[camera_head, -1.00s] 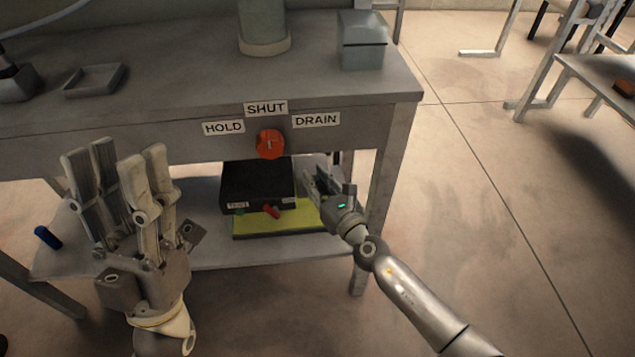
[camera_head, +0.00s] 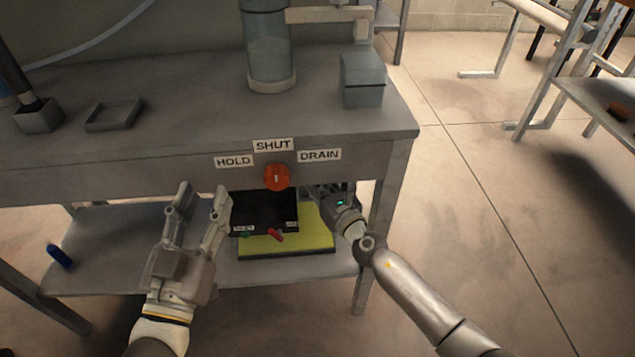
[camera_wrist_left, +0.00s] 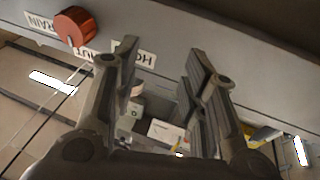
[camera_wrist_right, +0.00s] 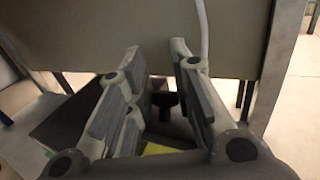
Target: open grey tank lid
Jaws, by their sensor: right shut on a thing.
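A dark box (camera_head: 262,212) with a flat top stands on the lower shelf under the table, on a yellow-green slab. A red lever (camera_head: 276,234) and small labels are on its front. My right gripper (camera_head: 322,195) is at the box's right rear, partly hidden by the table edge and its own wrist. I cannot tell whether the lid is raised. My left gripper (camera_head: 203,205) is open and empty, left of the box; its parted fingers show in the left wrist view (camera_wrist_left: 160,75).
The table front (camera_head: 120,175) overhangs the shelf and carries an orange-red dial (camera_head: 276,177) with HOLD, SHUT and DRAIN labels. A grey lidded box (camera_head: 362,82), a glass cylinder (camera_head: 268,50) and a shallow tray (camera_head: 113,115) are on top. A blue object (camera_head: 59,255) lies at left.

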